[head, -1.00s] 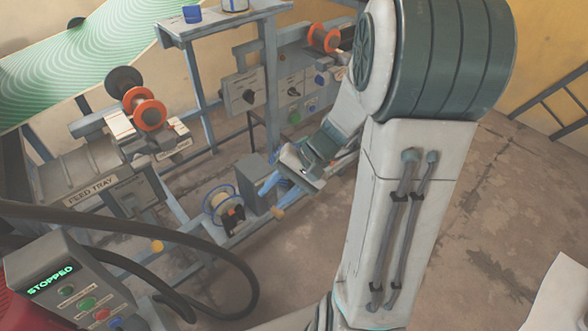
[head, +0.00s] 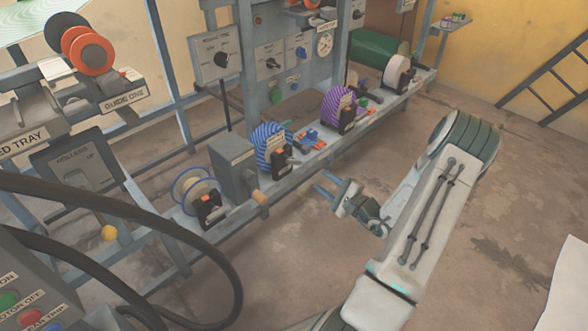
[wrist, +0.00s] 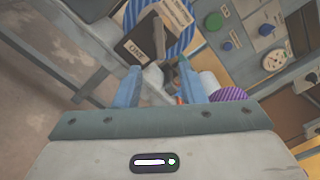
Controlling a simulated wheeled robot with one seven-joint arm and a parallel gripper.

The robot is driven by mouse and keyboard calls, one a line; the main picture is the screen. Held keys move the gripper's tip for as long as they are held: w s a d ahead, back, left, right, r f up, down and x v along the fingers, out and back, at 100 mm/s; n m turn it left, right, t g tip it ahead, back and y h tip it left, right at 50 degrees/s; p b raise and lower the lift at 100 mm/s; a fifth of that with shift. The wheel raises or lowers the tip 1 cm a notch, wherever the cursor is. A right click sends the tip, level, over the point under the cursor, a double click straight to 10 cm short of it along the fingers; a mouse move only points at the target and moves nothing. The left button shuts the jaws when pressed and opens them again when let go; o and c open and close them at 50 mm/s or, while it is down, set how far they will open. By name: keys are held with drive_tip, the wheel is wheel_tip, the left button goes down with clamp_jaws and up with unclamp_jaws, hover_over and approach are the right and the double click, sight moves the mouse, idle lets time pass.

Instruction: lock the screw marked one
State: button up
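The dark block with a label that seems to read ONE (wrist: 136,47) stands beside a blue-and-white striped reel in the wrist view. A grey screw or lever (wrist: 153,76) shows by this block, past my fingertips; its exact shape and setting are unclear. In the head view the striped reel (head: 267,140) and its black block (head: 279,167) sit on the low rail. My gripper (head: 321,182) is open and empty, in front of and right of that block, apart from it. In the wrist view my gripper (wrist: 159,66) shows two blue fingers spread apart.
A purple reel (head: 337,104) with its own block stands farther right on the rail, and a wire spool (head: 195,188) farther left. A grey box with a wooden-tipped handle (head: 236,165) is beside the striped reel. Black cables (head: 226,260) hang at front left.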

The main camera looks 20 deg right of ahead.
sight(295, 164)
drive_tip(key=b+x, duration=0.3)
drive_tip(key=x, duration=0.9)
drive_tip(key=shift+a+f+b, duration=0.1)
drive_tip(key=shift+b, duration=0.2)
drive_tip(key=shift+w+a, duration=0.2)
drive_tip(key=shift+w, duration=0.45)
clamp_jaws()
drive_tip(key=shift+a, duration=0.1)
